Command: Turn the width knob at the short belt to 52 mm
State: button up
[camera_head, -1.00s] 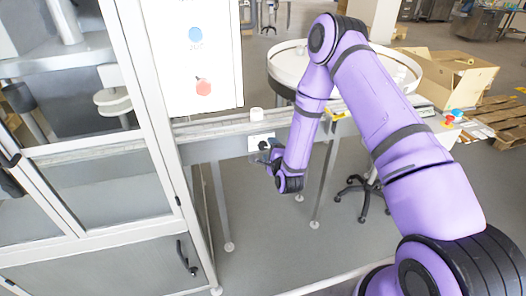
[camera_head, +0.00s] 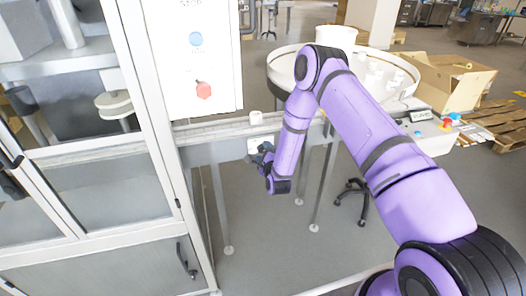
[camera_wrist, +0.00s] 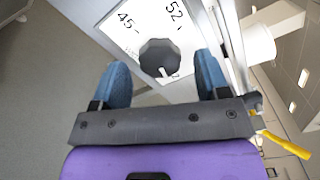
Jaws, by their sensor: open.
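The width knob (camera_wrist: 158,56) is black and round, on a white scale plate (camera_wrist: 105,10) marked 45 and 52. A white pointer mark shows at the knob's lower edge in the wrist view, on the side away from both numbers. My gripper (camera_wrist: 162,63) is open, with a blue finger on either side of the knob in the picture; I cannot tell whether they touch it. In the head view my gripper (camera_head: 262,156) is at the plate (camera_head: 253,144) on the side of the short belt (camera_head: 210,132), and hides the knob.
A small white cylinder (camera_head: 256,117) stands on the belt above the plate. A machine with a glazed frame (camera_head: 150,110) and a panel with a blue and a red button (camera_head: 203,90) stand to the left. A round table (camera_head: 285,75) is behind my arm. A yellow handle (camera_wrist: 287,145) shows at the right.

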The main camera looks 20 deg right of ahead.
jog(key=shift+w, duration=0.85)
jog(key=c, duration=0.9)
